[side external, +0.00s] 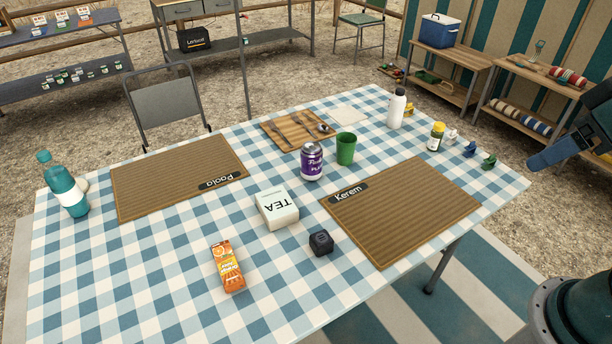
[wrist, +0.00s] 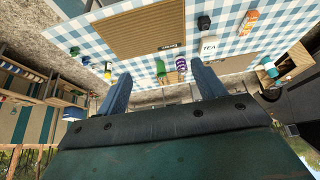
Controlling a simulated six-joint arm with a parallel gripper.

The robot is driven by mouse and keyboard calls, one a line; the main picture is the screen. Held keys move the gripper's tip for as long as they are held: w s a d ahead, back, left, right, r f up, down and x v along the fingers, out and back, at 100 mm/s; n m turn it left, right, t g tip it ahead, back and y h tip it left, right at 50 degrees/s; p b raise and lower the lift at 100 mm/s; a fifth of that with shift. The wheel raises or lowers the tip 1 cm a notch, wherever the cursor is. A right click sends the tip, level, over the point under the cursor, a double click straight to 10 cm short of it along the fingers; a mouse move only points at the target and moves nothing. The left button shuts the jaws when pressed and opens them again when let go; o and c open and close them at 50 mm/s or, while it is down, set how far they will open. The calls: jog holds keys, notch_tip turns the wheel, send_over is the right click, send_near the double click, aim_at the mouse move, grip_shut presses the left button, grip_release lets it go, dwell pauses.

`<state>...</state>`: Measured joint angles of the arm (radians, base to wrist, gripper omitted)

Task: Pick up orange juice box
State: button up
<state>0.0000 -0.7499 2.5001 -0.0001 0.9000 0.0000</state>
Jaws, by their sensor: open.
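The orange juice box (side external: 227,267) is a small carton with an orange and white front, on the checked tablecloth near the table's front edge. It also shows in the wrist view (wrist: 250,20), small and near the top right. My gripper (wrist: 161,76) is open and empty in the wrist view, its two blue fingers spread apart. In the side view my gripper (side external: 540,160) is only partly in frame at the right edge, beyond the table's right end and far from the juice box.
A white tea box (side external: 277,209) and a dark cube (side external: 321,242) stand right of the juice box. A purple can (side external: 312,161), green cup (side external: 346,148) and white bottle (side external: 396,108) stand farther back. A teal bottle (side external: 64,186) is at left. Tablecloth around the juice box is clear.

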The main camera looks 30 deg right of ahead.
jog(key=w+a+r, duration=0.1)
jog(key=w+a, duration=0.2)
jog(key=w, duration=0.4)
jog(key=w+a+r, duration=0.1)
jog(key=w+a, duration=0.2)
jog(key=w, duration=0.4)
jog(key=m+g, duration=0.1)
send_over(229, 268)
jog(key=s, duration=0.5)
notch_tip(229, 268, down, 28)
jog(key=shift+s+a+f, duration=0.1)
jog(key=shift+a, duration=0.15)
jog(key=shift+f, duration=0.1)
jog(key=shift+x, duration=4.2)
